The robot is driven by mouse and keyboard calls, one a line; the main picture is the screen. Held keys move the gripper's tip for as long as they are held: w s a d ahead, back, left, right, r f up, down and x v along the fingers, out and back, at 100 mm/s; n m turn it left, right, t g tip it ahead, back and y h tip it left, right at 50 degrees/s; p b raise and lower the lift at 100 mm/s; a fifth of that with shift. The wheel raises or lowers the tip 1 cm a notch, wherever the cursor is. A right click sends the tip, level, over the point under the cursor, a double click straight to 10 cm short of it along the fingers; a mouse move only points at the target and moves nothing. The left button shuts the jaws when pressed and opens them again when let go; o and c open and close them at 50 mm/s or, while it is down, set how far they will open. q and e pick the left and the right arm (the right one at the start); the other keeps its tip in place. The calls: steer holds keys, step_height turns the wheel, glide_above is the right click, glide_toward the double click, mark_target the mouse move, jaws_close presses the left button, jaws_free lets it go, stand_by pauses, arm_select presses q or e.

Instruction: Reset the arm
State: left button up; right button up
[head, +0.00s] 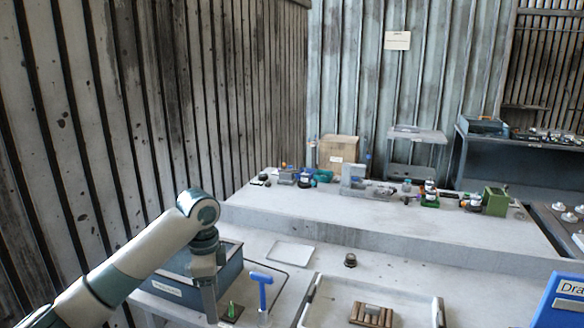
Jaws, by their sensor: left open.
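My left arm comes in from the lower left, bends at a white and teal joint, and points down. My left gripper (211,312) hangs at its end, seen narrow from the side, low in the picture beside a grey-blue box. It is open and nothing shows between its fingers. A small green item on a dark base (231,312) stands just right of it; I cannot tell whether they touch. My right gripper is not in view.
The grey-blue box (172,293) is partly behind my left arm. A blue T-shaped tool (262,288) stands right of the gripper. A pale tray (330,287) holds a brown slatted piece (372,315). A small dark round part (350,260) sits on the bench. A blue panel (562,300) stands lower right.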

arm_select(q)
steer(key=s+d+f+n+t+h, duration=0.1)
steer(key=s+d+f+n+h, duration=0.2)
steer(key=s+f, duration=0.7)
steer(key=s+d+f+n+t, duration=0.15)
steer(key=s+d+f, duration=0.35)
steer(key=s+f, duration=0.5)
steer(key=s+a+f+n+y, duration=0.1)
steer(key=s+a+f+n, duration=0.2)
steer(key=s, duration=0.4)
steer(key=s+a+f+n+t+y, duration=0.1)
steer(key=s+a+n, duration=0.2)
steer(key=s+a, duration=0.25)
steer(key=s+a+f+n+y, duration=0.1)
steer(key=s+a+f+n, duration=0.15)
steer(key=s, duration=0.45)
step_height(320, 180, down, 32)
steer(key=s+g+b, duration=0.1)
steer(key=s+b, duration=0.1)
steer(key=b, duration=0.2)
steer(key=s+a+f+b, duration=0.1)
steer(key=s+a+f, duration=0.1)
steer(key=s+f, duration=0.7)
steer(key=s+a+f+g+b, duration=0.1)
steer(key=s+a+f+b, duration=0.1)
steer(key=s+f, duration=0.7)
step_height(320, 180, down, 2)
steer(key=shift+f, duration=0.2)
